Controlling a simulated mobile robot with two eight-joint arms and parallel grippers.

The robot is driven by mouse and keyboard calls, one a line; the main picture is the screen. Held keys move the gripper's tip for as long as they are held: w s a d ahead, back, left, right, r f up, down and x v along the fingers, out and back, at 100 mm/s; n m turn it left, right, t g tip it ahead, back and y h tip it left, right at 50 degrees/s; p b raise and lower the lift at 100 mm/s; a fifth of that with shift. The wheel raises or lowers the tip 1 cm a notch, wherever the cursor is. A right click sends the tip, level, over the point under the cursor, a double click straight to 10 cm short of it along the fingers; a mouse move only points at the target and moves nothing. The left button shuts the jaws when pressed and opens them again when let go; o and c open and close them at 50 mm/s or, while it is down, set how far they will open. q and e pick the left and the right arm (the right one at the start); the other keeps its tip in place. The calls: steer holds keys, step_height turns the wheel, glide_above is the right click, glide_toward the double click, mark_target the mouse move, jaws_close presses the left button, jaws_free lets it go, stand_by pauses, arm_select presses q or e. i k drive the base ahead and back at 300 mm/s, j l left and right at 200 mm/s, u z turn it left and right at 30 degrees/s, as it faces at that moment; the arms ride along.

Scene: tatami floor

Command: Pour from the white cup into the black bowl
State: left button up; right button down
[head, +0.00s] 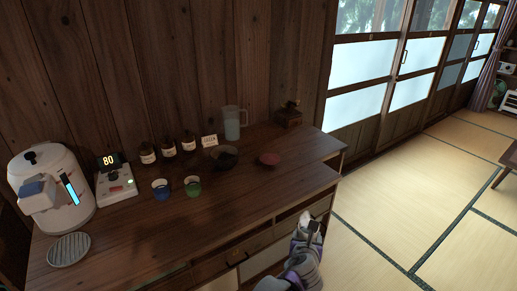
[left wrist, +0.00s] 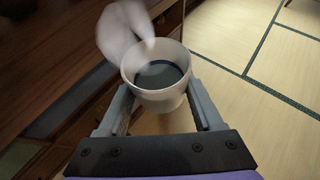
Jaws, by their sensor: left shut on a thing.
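The black bowl (head: 222,157) sits on the wooden counter in the head view, toward the back middle. My left gripper (head: 308,230) is in front of the counter's drawers, to the right of and nearer than the bowl. In the left wrist view the gripper (left wrist: 158,108) is shut on the white cup (left wrist: 157,98), one finger on each side. The cup looks close to upright, with dark liquid inside. In the head view the cup (head: 304,221) is small and partly hidden by the gripper. My right gripper is not in view.
A blue cup (head: 160,188) and a green cup (head: 193,186) stand left of the bowl; a red dish (head: 269,158) lies right of it. A pitcher (head: 232,122), bottles (head: 168,147) and a sign (head: 209,141) stand behind. The counter's front right is clear.

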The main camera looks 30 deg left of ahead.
mark_target(224, 157)
steer(key=i+l+z, duration=0.1)
steer(key=i+z, duration=0.55)
steer(key=i+l+u, duration=0.1)
steer(key=i+u, duration=0.15)
steer(key=i+l+u, duration=0.2)
steer(key=i, duration=0.2)
steer(key=i+l+u, duration=0.15)
steer(key=i+u, duration=0.3)
steer(key=i+l+u, duration=0.2)
steer(key=u, duration=0.25)
steer(key=i+l+u, duration=0.25)
steer(key=u, duration=0.2)
steer(key=i+j, duration=0.1)
steer(key=j, duration=0.5)
steer(key=i+j, duration=0.1)
steer(key=j, duration=0.55)
